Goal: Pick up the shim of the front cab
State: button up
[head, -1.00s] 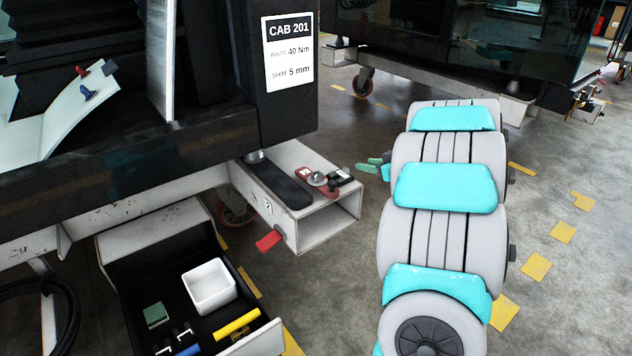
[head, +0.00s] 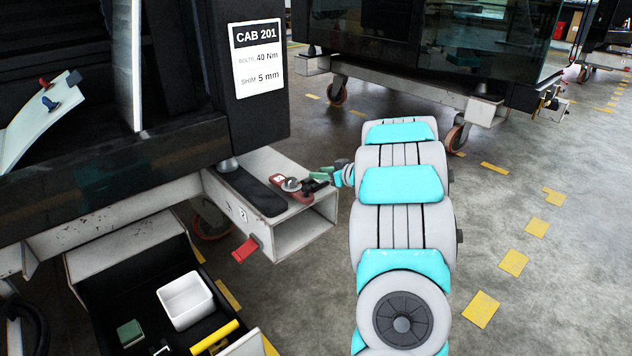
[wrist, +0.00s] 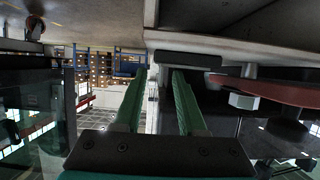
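The front cab (head: 235,70) carries a sign reading CAB 201, shim 5 mm. On the beam end (head: 305,222) below it lie a long black pad (head: 252,190) and a red clamp-like part (head: 293,190) with a grey bolt. A small dark block (head: 317,186) sits beside the red part, partly covered by my gripper (head: 322,174); I cannot tell for sure that it is the shim. In the wrist view, which looks upside down, my green fingers (wrist: 160,72) are apart and empty. The dark block (wrist: 188,60) is just past their tips, and the red part (wrist: 265,90) is to the right.
A red handle (head: 245,250) sticks out under the beam. An open black drawer (head: 100,283) at lower left holds a white bin (head: 187,302), a green block (head: 130,333) and a yellow tool (head: 215,338). Another cab trolley (head: 430,92) stands behind. Floor at right is clear.

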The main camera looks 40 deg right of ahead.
jog(key=shift+c, duration=0.3)
grip_shut()
dwell(1.1)
